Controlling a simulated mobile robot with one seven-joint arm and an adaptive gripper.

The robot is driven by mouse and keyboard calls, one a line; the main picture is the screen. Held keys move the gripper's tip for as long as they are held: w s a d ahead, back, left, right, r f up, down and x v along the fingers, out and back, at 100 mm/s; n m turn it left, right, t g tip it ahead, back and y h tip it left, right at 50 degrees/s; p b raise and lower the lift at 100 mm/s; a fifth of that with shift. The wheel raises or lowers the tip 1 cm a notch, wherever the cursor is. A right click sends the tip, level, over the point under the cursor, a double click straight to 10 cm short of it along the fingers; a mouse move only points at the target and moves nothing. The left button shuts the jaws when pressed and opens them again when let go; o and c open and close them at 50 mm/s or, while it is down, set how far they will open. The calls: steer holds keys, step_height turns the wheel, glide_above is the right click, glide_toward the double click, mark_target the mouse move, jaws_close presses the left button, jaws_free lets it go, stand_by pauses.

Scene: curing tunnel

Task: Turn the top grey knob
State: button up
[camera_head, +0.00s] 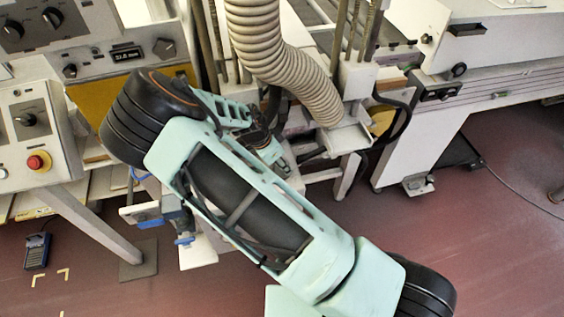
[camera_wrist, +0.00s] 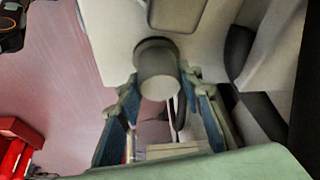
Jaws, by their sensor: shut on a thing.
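A round grey knob (camera_wrist: 157,70) stands out from a pale panel (camera_wrist: 195,40) in the middle of the wrist view. My gripper (camera_wrist: 158,82) has one finger on each side of the knob and is shut on it. The knob's end faces the camera; I see no pointer mark on it. I cannot tell from this view whether another grey knob is above or below it. In the head view my arm stretches across the middle, and I cannot make out the grey knob there.
A ribbed beige hose (camera_head: 275,55) hangs close to my arm. A control box with a red button (camera_head: 38,162) and panels with black knobs (camera_head: 52,17) stand at left. A pale machine (camera_head: 430,120) stands at right. The reddish floor (camera_head: 480,240) is mostly clear at lower right.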

stand_by(0.4)
steer(key=o, duration=1.2)
steer(key=shift+c, duration=0.2)
steer(key=v, duration=1.2)
steer(key=shift+w+r, duration=0.1)
